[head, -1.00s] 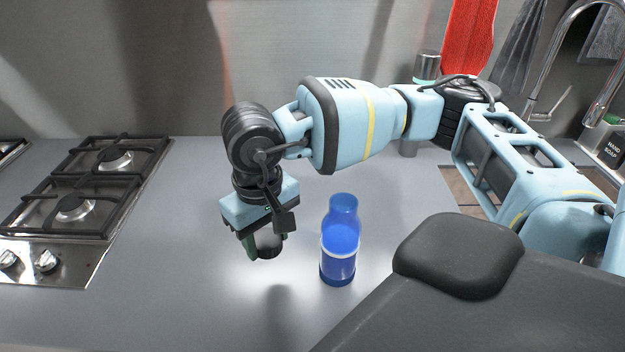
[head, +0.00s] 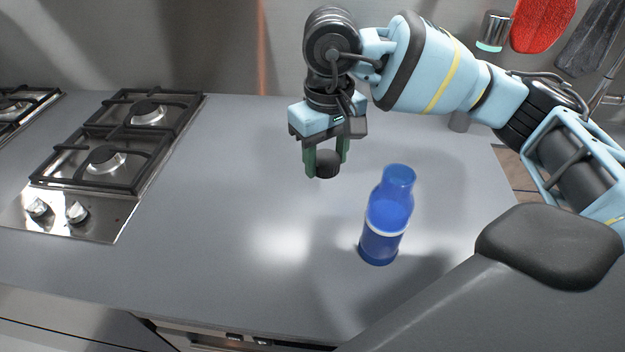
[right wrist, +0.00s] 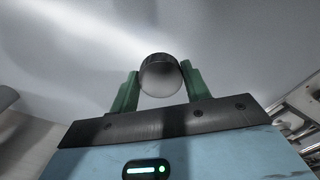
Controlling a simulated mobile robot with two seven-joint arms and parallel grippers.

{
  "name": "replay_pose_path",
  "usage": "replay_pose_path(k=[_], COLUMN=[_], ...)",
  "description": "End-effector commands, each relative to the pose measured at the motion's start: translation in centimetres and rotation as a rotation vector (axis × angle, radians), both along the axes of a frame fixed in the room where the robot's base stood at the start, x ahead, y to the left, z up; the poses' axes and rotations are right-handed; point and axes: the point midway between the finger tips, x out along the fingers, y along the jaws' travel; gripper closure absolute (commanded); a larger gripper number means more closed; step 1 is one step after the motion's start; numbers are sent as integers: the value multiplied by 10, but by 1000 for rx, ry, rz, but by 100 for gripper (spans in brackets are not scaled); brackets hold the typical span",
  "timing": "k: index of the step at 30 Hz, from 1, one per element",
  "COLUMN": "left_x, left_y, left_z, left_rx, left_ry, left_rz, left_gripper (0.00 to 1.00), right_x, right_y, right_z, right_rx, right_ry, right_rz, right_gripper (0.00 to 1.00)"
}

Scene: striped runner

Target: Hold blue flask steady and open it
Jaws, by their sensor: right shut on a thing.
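The blue flask (head: 388,215) stands upright on the grey counter, its top without a cap. My right gripper (head: 326,165) is to the left of the flask and farther back, above the counter, pointing down. It is shut on a dark round cap (head: 327,166), held between its green fingers. In the right wrist view the cap (right wrist: 160,76) shows as a dark ring with a grey face between the fingertips. The flask does not show in the right wrist view. My left gripper is not in view.
A gas hob (head: 108,158) with black grates lies on the left of the counter (head: 230,225). A metal canister (head: 494,32) and a red mitt (head: 543,22) are at the back right. The counter between hob and flask is clear.

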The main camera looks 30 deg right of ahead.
Motion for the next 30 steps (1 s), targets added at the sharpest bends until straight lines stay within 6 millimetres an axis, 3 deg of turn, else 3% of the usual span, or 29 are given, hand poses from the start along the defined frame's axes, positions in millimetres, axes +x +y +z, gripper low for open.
replay_pose_path(k=[11, 22, 30], left_x=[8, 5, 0], left_y=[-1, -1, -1], left_z=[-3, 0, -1], left_rx=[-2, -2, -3], left_ry=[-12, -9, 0], left_rz=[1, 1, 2], left_gripper=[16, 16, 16], right_x=[7, 6, 7], right_y=[-10, -10, -10], right_z=[3, -50, -59], right_rx=[4, 3, 4], right_ry=[8, 9, 7], right_rz=[6, 6, 5], right_gripper=[80, 80, 80])
